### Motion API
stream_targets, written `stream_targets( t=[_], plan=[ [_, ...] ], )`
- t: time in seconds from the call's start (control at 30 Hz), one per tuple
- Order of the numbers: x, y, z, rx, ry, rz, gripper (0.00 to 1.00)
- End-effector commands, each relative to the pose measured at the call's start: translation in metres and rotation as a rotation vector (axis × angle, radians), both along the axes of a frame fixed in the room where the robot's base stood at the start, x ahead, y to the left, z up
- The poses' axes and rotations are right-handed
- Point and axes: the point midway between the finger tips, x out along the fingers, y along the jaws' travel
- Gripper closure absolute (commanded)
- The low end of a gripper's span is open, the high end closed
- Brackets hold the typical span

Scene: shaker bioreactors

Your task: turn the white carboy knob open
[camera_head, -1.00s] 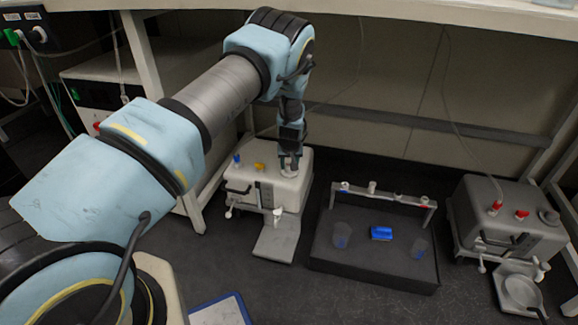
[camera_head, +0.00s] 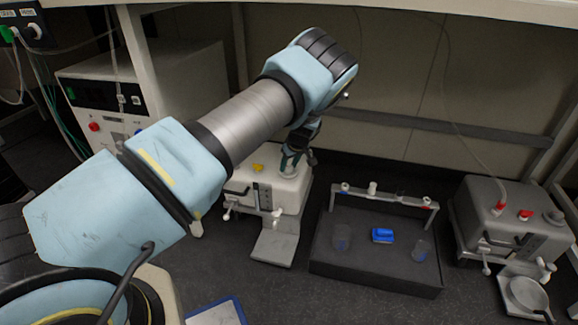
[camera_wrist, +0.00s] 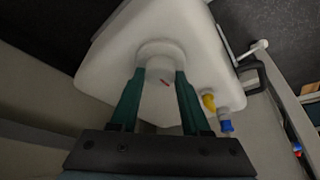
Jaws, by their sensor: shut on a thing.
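The white carboy (camera_head: 282,192) stands on the dark floor surface under the bench, left of the black tray. In the head view my gripper (camera_head: 290,166) reaches the carboy's top from above, and the knob is mostly hidden behind the fingers. A yellow fitting (camera_wrist: 209,102) and a blue fitting (camera_wrist: 226,126) stand on the carboy beside the knob.
A black tray (camera_head: 340,268) with a rack, small beakers and a blue item lies to the right. A grey carboy (camera_head: 500,215) with red fittings stands further right. A white instrument box (camera_head: 150,85) is at left. The bench (camera_head: 400,8) overhangs above.

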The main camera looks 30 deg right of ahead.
Motion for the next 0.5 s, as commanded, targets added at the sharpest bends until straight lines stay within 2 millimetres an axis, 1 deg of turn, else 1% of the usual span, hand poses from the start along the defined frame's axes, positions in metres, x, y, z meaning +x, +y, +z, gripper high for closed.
stream_targets(
  t=[0.27,0.3,0.5],
  plan=[
    [-0.0015,0.0003,-0.0019,0.000,0.003,0.001,1.00],
    [-0.0015,0.0003,-0.0019,0.000,0.003,0.001,0.51],
    [-0.0010,0.0002,-0.0013,0.000,0.002,0.001,0.29]
  ],
)
